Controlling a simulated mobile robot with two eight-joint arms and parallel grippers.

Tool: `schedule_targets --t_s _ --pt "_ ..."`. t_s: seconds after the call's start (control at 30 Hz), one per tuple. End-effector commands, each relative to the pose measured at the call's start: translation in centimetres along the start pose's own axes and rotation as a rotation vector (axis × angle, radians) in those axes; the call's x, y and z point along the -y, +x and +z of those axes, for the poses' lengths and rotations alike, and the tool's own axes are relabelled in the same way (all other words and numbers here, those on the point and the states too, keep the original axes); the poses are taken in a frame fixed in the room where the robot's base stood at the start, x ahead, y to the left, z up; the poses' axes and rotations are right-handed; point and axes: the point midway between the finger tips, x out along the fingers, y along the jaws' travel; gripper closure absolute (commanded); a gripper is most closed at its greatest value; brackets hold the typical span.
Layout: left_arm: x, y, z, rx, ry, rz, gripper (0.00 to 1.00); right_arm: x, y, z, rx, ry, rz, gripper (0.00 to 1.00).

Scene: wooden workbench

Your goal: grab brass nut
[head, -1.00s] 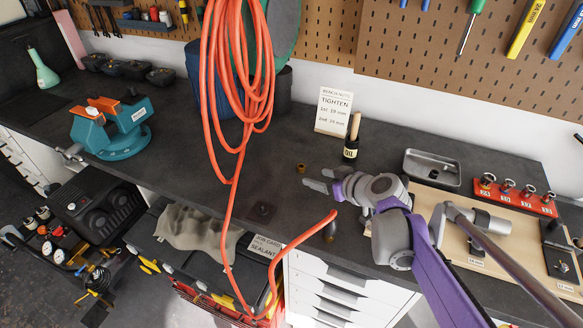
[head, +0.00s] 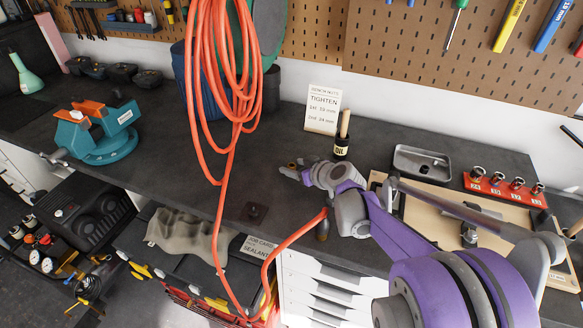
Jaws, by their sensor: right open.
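The small brass nut (head: 291,166) sits on the dark bench top, left of the oil bottle, and is partly hidden by my right gripper. My right gripper (head: 290,168) reaches in from the right, low over the bench. Its grey fingers are open, with the nut at or between their tips. I cannot tell whether they touch it. My left gripper is not in view.
A metal tray (head: 422,162) and a red socket rack (head: 504,187) lie right. An orange hose (head: 216,100) hangs left of the gripper. A teal vise (head: 97,135) stands farther left.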

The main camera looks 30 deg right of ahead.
Motion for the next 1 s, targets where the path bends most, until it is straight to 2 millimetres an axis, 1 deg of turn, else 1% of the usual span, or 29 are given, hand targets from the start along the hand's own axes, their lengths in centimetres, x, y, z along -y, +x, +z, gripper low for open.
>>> schedule_targets --t_s 0.17,0.2,0.37,0.5,0.53,0.57,0.87,1.0 --pt "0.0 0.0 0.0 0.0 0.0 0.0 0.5 0.0 0.02 0.01 0.0 0.0 0.0 0.35" --pt "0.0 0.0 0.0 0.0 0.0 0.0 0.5 0.0 0.02 0.01 0.0 0.0 0.0 0.38" --pt "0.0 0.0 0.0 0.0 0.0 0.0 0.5 0.0 0.0 0.0 0.0 0.0 0.0 0.67" --pt "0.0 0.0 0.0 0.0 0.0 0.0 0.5 0.0 -0.01 0.0 0.0 0.0 0.0 0.92" --pt "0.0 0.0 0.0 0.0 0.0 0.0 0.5 0.0 -0.01 0.0 0.0 0.0 0.0 0.98" --pt "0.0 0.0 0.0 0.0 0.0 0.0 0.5 0.0 -0.01 0.0 0.0 0.001 0.0 1.0" --pt "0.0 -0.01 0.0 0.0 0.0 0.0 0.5 0.0 -0.02 -0.01 0.0 0.001 0.0 1.0" --pt "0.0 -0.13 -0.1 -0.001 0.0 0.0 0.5 0.0 -0.39 -0.7 0.0 0.001 0.0 1.0"
